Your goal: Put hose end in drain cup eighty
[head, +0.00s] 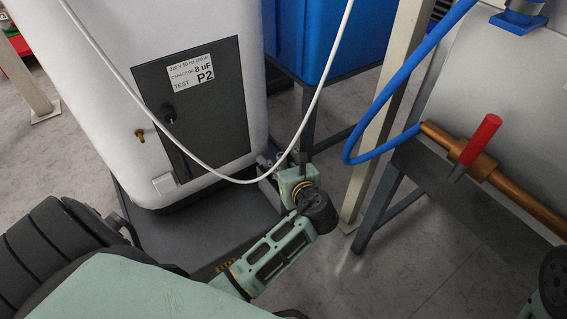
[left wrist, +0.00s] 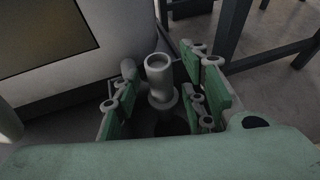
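In the left wrist view, a grey upright tubular fitting (left wrist: 160,82) with a round open top and a collar lower down stands between the fingers of my left gripper (left wrist: 165,92). The fingers are spread, with gaps on both sides of it. I cannot tell whether it is the hose end or the drain cup. A dark round area (left wrist: 172,128) shows below it. In the head view my left gripper (head: 270,165) is low beside the white machine; its fingertips are small and partly hidden. A thin white hose (head: 318,95) hangs in a loop past it.
The white machine (head: 85,60) with a dark panel (head: 215,115) stands left of the gripper. A blue tank (head: 325,35) on a dark frame is behind. At right are a blue hose (head: 405,75), a copper pipe (head: 515,200) and a red-handled valve (head: 480,140). Floor shows at bottom centre.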

